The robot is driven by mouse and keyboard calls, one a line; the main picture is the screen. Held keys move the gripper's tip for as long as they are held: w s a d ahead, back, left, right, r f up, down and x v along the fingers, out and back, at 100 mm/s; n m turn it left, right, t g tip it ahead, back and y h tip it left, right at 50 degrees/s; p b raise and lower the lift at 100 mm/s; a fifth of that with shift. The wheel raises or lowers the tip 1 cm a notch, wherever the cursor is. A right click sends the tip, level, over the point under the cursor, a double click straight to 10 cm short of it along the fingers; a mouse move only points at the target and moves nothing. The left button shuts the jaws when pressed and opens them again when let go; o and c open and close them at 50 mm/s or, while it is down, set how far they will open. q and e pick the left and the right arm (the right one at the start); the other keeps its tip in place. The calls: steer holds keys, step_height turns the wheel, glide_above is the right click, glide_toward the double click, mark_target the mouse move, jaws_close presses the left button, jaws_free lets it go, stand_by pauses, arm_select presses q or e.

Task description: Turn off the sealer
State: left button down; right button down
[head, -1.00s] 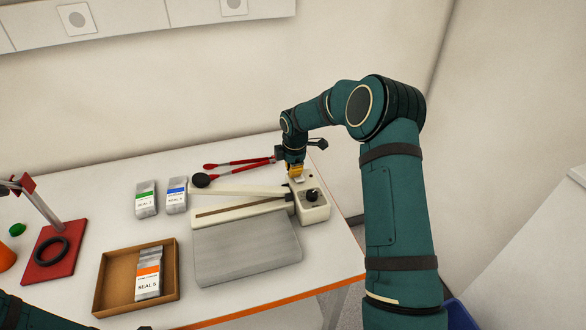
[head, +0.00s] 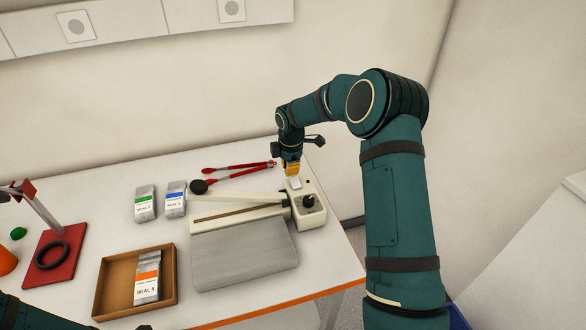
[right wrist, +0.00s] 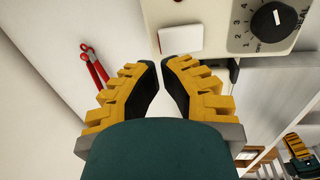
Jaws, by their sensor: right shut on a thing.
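The sealer is a cream bar machine with a control box (head: 316,221) at its right end, a long arm ending in a black knob (head: 198,187) and a grey plate in front. A black dial (head: 308,201) sits on the box; the right wrist view shows this dial (right wrist: 277,19) with printed numbers. Beside it is a white rectangular piece (right wrist: 181,39). My right gripper (head: 291,170) is over the box's back end, near the white piece; its yellow fingers (right wrist: 162,64) are nearly together. What they grip cannot be made out.
Red tongs (head: 232,171) lie behind the sealer. A brown tray (head: 111,287) holds a pouch with an orange band. A red-based ring stand (head: 42,267) is at the left.

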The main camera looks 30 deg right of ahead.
mark_target(293, 179)
steer(key=r, duration=0.4)
steer(key=shift+s+d, duration=0.35)
steer(key=shift+s, duration=0.05)
arm_select(q)
steer(key=shift+s+d+r, duration=0.1)
steer(key=shift+d+r, duration=0.1)
steer(key=shift+r, duration=0.05)
arm_select(e)
step_height(293, 179, up, 7)
steer(key=shift+s+a, duration=0.35)
steer(key=shift+a, duration=0.1)
steer(key=shift+s+f, duration=0.1)
steer(key=shift+f, duration=0.1)
